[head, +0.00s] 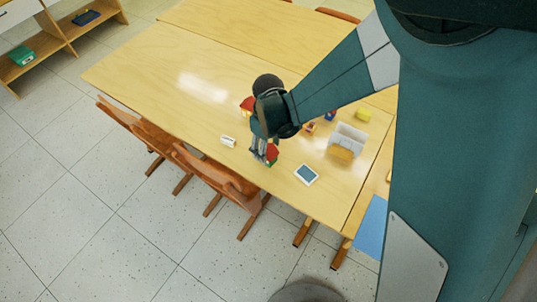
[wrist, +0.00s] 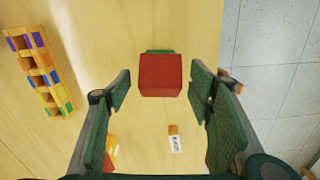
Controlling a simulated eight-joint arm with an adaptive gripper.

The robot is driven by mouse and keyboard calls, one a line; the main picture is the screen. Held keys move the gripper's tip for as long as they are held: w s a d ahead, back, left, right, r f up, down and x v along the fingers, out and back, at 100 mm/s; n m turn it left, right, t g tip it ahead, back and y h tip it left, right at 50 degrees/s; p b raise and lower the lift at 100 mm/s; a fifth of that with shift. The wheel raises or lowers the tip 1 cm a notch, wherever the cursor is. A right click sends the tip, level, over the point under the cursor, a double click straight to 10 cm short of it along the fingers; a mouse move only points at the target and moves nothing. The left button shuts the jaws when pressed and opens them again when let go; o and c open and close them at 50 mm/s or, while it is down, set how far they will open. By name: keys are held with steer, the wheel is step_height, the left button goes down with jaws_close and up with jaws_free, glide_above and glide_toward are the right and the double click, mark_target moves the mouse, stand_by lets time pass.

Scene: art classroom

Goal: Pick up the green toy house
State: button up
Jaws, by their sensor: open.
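The green toy house (head: 271,155) stands on the table near its front edge, with a red roof and a green body. In the wrist view, I look down on its red roof (wrist: 160,76), with a thin strip of green (wrist: 160,51) showing behind it. My gripper (head: 263,151) is open and points down at the house, partly overlapping it in the head view. In the wrist view, the fingers of my gripper (wrist: 160,82) are spread to the left and right of the roof, with visible gaps. I cannot tell the exact height between fingertips and house.
A small white block (head: 228,141) lies left of the house. A tablet-like item (head: 306,174) lies to its right. A pale bin (head: 348,136) and a yellow block (head: 363,115) are farther right. Another red-and-yellow toy (head: 246,106) is behind my gripper. Chairs (head: 215,172) line the front edge.

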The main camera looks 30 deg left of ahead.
steer(key=shift+f, duration=0.35)
stand_by(0.3)
steer(key=c, duration=1)
